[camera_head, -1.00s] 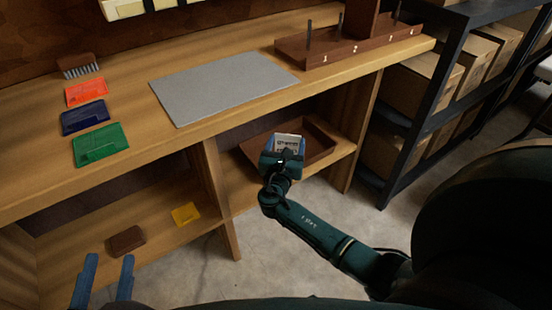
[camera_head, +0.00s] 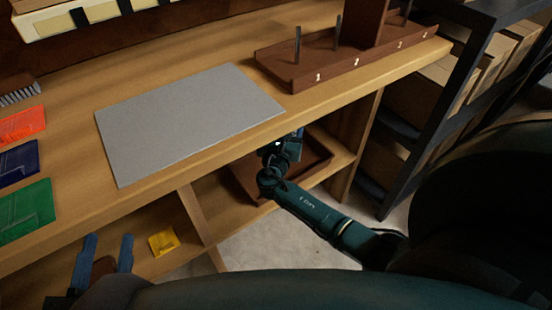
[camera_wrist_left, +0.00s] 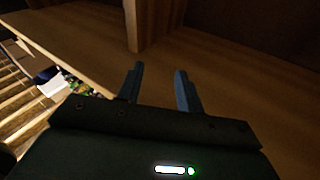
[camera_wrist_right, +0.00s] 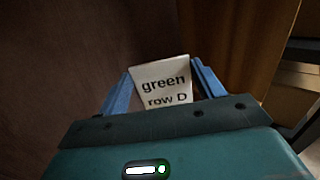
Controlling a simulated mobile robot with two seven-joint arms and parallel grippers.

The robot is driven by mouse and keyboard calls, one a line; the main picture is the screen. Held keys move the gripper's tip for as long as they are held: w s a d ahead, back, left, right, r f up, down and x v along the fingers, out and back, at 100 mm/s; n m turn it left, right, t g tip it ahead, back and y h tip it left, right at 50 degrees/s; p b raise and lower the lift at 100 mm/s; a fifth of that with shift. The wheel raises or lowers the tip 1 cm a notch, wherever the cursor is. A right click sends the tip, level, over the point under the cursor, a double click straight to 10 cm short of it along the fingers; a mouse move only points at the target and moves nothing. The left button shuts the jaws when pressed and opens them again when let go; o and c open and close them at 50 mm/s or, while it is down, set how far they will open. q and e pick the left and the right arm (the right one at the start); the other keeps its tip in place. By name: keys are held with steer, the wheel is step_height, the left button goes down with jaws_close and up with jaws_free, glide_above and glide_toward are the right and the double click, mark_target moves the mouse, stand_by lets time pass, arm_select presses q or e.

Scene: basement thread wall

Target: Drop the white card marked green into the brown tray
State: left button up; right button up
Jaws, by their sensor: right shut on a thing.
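The white card (camera_wrist_right: 160,82) reads "green row D" in the right wrist view. My right gripper (camera_wrist_right: 160,88) is shut on it, with a blue finger at each side. In the head view my right gripper (camera_head: 290,142) is under the bench top, over the brown tray (camera_head: 322,170) on the lower shelf. The bench edge and the gripper hide the card there. My left gripper (camera_head: 108,252) is open and empty at the lower left, in front of the lower shelf; its fingers stand apart in the left wrist view (camera_wrist_left: 160,85).
The bench top's front edge (camera_head: 240,150) overhangs the tray. A grey mat (camera_head: 185,120) and a brown pegged rack (camera_head: 335,65) lie on top. Green (camera_head: 25,212), blue and orange cards sit at left. A yellow item (camera_head: 164,241) lies on the lower shelf. A dark rack stands right.

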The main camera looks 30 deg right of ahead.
arm_select(q)
steer(key=shift+w+d+r+m+t+h+b, duration=0.15)
steer(key=shift+r+t+h+b, duration=0.2)
steer(key=shift+b, duration=0.5)
steer(key=shift+w+a+r+m+t+h+b, duration=0.15)
steer(key=shift+r+h+b, duration=0.3)
steer(key=shift+b, duration=0.45)
steer(key=shift+w+d+r+m+t+h+b, duration=0.2)
steer(key=shift+r+h+b, duration=0.2)
steer(key=shift+b, duration=0.45)
arm_select(e)
steer(key=shift+f, duration=2.75)
steer(key=o, duration=0.8)
arm_select(q)
steer(key=shift+a, duration=0.1)
steer(key=shift+s, duration=0.1)
arm_select(e)
steer(key=shift+s, duration=0.1)
